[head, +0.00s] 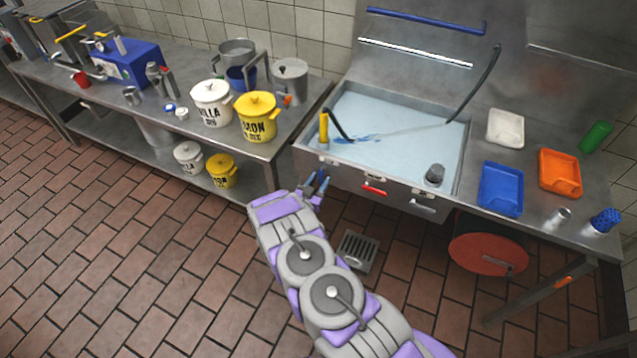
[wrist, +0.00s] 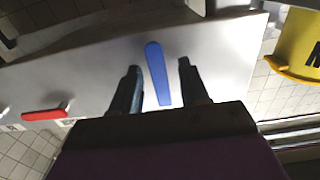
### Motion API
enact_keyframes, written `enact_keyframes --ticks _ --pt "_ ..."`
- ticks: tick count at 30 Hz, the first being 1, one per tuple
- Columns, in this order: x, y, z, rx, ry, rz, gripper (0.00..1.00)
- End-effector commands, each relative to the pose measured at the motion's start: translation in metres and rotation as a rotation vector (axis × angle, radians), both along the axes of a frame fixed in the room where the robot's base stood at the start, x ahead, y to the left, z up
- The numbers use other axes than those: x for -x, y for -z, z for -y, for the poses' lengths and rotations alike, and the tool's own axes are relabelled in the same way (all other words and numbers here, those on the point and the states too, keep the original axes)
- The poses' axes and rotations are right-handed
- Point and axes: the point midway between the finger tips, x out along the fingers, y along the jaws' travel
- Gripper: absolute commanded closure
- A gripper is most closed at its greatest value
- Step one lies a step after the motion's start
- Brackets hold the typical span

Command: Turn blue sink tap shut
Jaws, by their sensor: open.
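In the wrist view the blue tap handle (wrist: 158,73) is a long flat lever on the steel front of the sink. It stands nearly upright, tilted a little. My gripper (wrist: 160,67) is open, with one dark finger on each side of the handle and visible gaps between. In the head view my gripper (head: 314,183) is at the left end of the sink front (head: 345,179), and I cannot clearly tell the blue handle from the fingers there. Pale blue water lies in the sink basin.
A red handle (head: 373,188) and a grey handle (head: 423,207) sit farther right on the sink front. A yellow pot (head: 257,122) and a white pot (head: 211,106) stand on the left counter. A red hose reel (head: 487,256) is under the right counter. The floor at left is clear.

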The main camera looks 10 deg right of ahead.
Motion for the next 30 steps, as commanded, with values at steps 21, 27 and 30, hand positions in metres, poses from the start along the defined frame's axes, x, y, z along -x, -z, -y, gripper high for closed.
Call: enact_keyframes --ticks 21,27,30 --pt "-0.0003 -0.0001 -0.0003 0.001 -0.001 -0.001 1.00" --pt "-0.0005 -0.0001 -0.0006 0.001 -0.002 -0.001 1.00" --pt "-0.0005 -0.0001 -0.0009 0.001 -0.002 -0.001 1.00"
